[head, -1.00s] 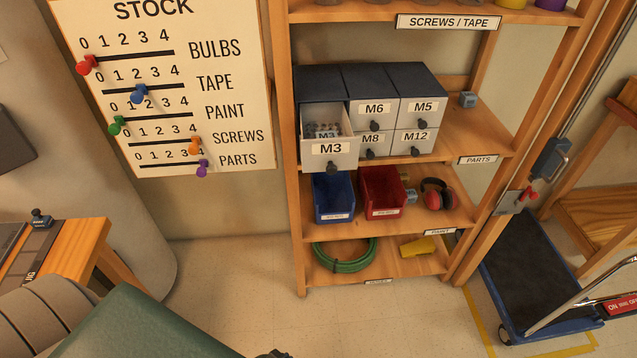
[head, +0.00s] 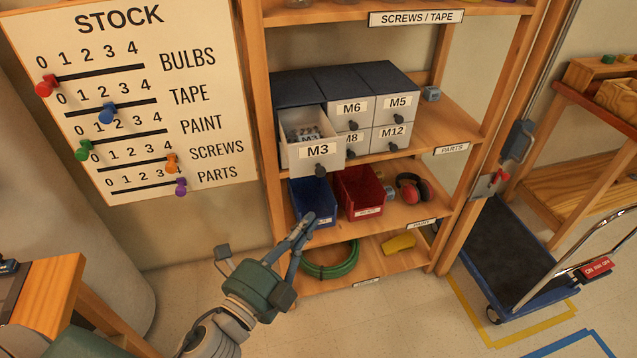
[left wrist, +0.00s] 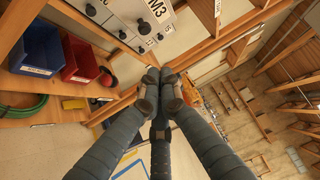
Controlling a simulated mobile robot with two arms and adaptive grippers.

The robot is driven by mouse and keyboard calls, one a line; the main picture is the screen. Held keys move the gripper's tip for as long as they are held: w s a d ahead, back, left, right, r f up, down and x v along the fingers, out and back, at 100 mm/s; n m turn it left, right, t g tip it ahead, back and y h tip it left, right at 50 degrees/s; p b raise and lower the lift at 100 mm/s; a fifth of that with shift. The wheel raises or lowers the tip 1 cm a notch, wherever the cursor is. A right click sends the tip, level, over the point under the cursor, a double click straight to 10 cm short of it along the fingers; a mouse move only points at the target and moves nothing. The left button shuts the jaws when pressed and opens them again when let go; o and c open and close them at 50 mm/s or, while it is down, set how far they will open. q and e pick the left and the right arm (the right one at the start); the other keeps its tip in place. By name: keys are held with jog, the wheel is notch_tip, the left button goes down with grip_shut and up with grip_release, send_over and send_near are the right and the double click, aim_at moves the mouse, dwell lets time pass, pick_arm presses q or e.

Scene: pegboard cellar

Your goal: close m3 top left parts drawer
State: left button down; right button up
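The M3 drawer (head: 316,153) is the top left one of a grey parts cabinet (head: 344,82) on the shelf rack. It is pulled well out, with small parts showing inside and a dark knob on its front. In the left wrist view, its labelled front (left wrist: 160,12) is at the top edge. My left gripper (head: 307,222) is below the drawer and in front of the lower shelves, apart from it. Its fingers (left wrist: 158,78) come together at the tips in the left wrist view, with nothing seen between them. My right gripper is not in view.
The M6, M5, M8 and M12 drawers look shut. Below stand a blue bin (head: 314,203) and a red bin (head: 360,190), beside earmuffs (head: 412,188). A green hose coil (head: 330,262) lies on the bottom shelf. A blue cart (head: 520,255) stands at right.

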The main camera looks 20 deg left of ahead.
pick_arm(q)
jog(key=a+p+x, duration=0.2)
jog(key=p+x, duration=0.1)
jog(key=x, duration=0.7)
jog(key=shift+w+a+p, duration=0.3)
jog(key=shift+w+a, duration=0.05)
jog(key=shift+w, duration=0.2)
jog(key=shift+a, duration=0.1)
jog(key=w+a, duration=0.2)
jog(key=w, duration=0.2)
jog(key=w+a+b, duration=0.1)
jog(key=w+a, duration=0.2)
jog(key=w, duration=0.1)
jog(key=w+a, duration=0.3)
jog(key=w, duration=0.1)
jog(key=shift+w+a+b, duration=0.3)
jog(key=shift+w+a, duration=0.15)
jog(key=shift+w, duration=0.15)
jog(key=shift+r, duration=0.1)
